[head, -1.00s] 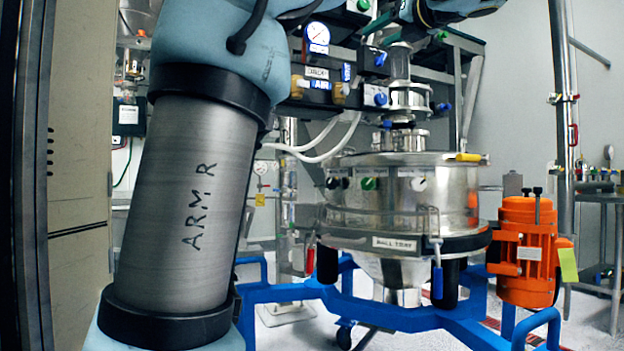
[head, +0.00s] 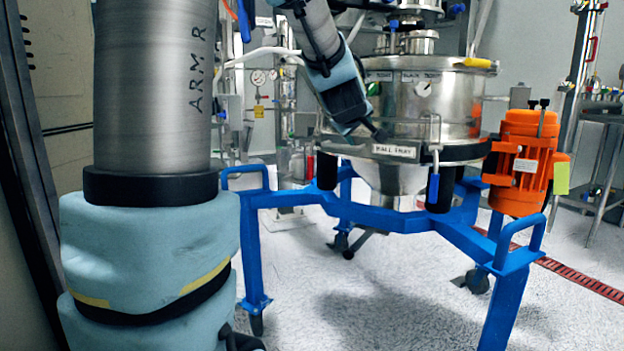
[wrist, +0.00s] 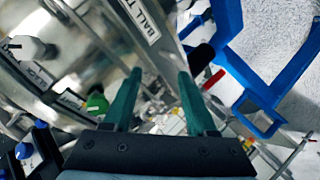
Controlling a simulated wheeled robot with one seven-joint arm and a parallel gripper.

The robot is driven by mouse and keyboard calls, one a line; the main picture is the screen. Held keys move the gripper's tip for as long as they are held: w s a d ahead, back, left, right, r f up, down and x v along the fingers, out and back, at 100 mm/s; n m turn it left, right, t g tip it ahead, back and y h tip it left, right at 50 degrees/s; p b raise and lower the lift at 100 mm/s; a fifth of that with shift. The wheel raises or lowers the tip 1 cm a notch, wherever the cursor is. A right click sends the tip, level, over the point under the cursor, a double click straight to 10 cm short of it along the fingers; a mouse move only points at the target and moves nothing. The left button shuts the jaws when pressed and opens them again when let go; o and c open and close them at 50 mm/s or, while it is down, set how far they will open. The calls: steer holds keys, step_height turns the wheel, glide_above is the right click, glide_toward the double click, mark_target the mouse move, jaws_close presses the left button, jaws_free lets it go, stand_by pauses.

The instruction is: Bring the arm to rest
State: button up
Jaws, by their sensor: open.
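My arm hangs down large on the left of the head view, with a grey link marked "ARM R". Its far end reaches to the front of the steel sifter (head: 400,105), and my gripper (head: 366,130) is beside the label plate. The sifter's steel side (wrist: 85,35) fills the upper left of that view. I cannot tell whether the gripper touches the sifter.
A blue wheeled frame (head: 385,212) carries the sifter. An orange motor (head: 520,165) is at its right. A steel table (head: 605,125) stands at the far right. A cabinet wall (head: 65,100) is close on the left. The floor (head: 390,300) in front is clear.

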steer(key=s+a+f+m+g+y, duration=0.25)
steer(key=s+a+f+g, duration=0.25)
steer(key=s+a+f, duration=0.55)
steer(key=s+a+f+m+g+y, duration=0.1)
steer(key=s+a+f+m+g, duration=0.45)
steer(key=s+f, duration=0.75)
step_height(320, 180, up, 29)
steer(key=a+n+p, duration=0.1)
steer(key=p, duration=2.8)
steer(key=shift+a, duration=0.4)
